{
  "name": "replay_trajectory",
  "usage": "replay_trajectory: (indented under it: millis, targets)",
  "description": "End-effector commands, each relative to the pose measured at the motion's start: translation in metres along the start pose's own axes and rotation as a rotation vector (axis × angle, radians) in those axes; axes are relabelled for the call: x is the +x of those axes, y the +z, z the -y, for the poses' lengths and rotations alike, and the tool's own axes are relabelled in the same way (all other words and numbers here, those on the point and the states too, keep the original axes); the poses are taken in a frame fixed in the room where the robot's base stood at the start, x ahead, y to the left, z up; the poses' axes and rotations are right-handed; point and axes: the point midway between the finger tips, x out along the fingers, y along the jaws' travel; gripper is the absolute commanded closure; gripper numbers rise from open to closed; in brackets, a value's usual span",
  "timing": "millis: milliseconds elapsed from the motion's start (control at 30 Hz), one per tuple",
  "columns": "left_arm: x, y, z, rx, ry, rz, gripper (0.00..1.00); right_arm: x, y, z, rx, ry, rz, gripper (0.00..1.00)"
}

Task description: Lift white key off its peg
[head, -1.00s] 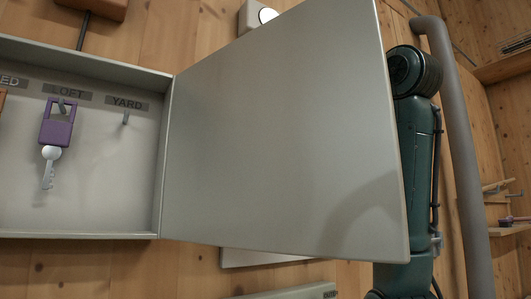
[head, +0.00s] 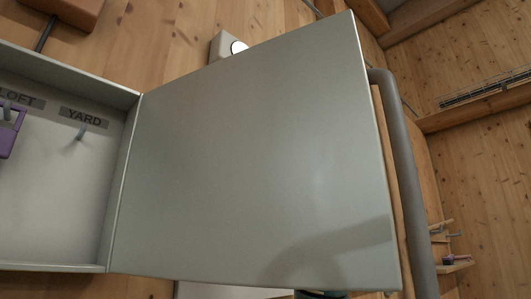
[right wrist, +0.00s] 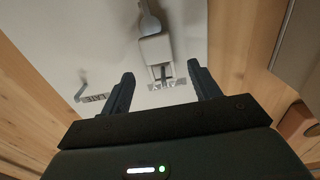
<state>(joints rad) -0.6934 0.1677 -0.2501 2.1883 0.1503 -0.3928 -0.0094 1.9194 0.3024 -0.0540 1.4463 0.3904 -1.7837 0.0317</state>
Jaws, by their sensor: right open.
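In the right wrist view a white key (right wrist: 150,22) with a pale tag (right wrist: 155,48) hangs on a peg against a light panel (right wrist: 100,40). A small label sits by the peg. My right gripper (right wrist: 160,72) is open. Its two dark fingers are on either side of the tag's near end, with a gap to each side. Nothing is between them that they touch, as far as I can see. The white key does not show in the head view. My left gripper is in neither view.
An empty peg (right wrist: 82,90) is left of the key. In the head view the grey cabinet door (head: 250,160) stands open and fills the middle. Inside the cabinet are an empty YARD peg (head: 81,133) and a purple tag (head: 8,137). A grey pipe (head: 405,170) is behind the door.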

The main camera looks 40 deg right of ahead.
Motion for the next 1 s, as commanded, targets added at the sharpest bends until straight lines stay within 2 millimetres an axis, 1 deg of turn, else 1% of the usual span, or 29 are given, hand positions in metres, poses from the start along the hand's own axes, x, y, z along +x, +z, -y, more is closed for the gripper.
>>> replay_trajectory:
  millis: [33, 100, 200, 333, 567, 1000]
  targets:
    - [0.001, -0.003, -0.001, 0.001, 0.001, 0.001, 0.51, 0.008, -0.001, 0.0, 0.0, -0.001, 0.002, 0.38]
    - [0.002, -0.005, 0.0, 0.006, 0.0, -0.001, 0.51, 0.015, -0.001, 0.0, -0.001, 0.0, 0.001, 0.38]
    - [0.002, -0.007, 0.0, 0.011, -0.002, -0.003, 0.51, 0.022, -0.001, 0.0, -0.001, 0.001, 0.001, 0.38]
    - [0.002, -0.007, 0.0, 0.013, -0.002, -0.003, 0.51, 0.026, 0.0, 0.0, -0.001, 0.001, -0.001, 0.38]
    - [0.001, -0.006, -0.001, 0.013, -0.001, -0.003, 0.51, 0.026, 0.0, 0.0, -0.001, 0.001, -0.001, 0.38]
    - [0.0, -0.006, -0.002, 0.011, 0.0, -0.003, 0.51, 0.026, 0.0, 0.0, 0.0, 0.0, -0.001, 0.74]
